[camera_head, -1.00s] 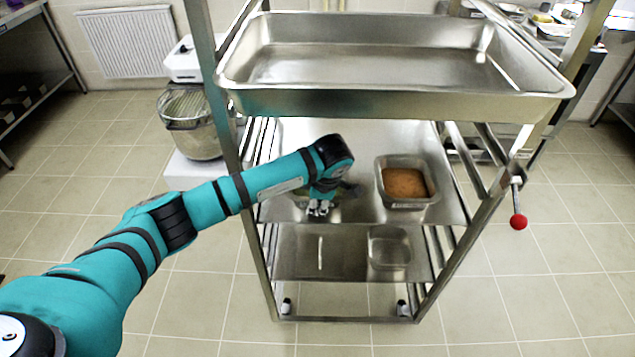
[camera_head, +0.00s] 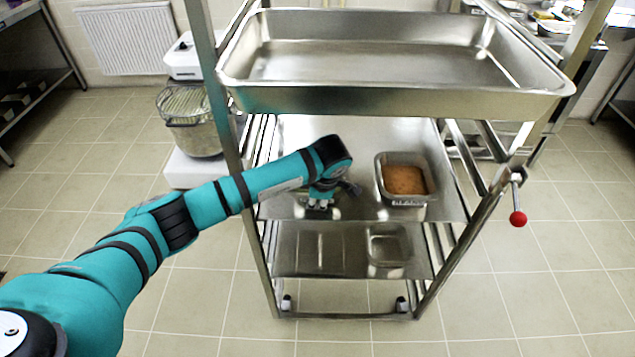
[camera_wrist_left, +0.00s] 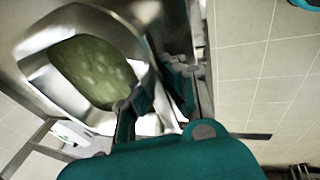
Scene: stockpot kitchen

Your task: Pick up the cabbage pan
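The cabbage pan is a metal pan (camera_wrist_left: 40,82) with green contents (camera_wrist_left: 95,70), in the upper left of the left wrist view. In the head view it is mostly hidden behind my left wrist, on the rack's middle shelf (camera_head: 375,130). My left gripper (camera_head: 318,205) is low at the front of that shelf. In the wrist view my left gripper (camera_wrist_left: 158,92) has its fingers apart at the pan's near end, by the rim. I cannot tell whether they touch it. My right gripper is not in view.
A second pan (camera_head: 404,180) with orange-brown contents stands to the right on the same shelf. A large empty tray (camera_head: 390,100) sits above. A lower shelf (camera_head: 315,255) lies below. Rack posts stand on both sides; a red knob (camera_head: 517,218) sticks out right.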

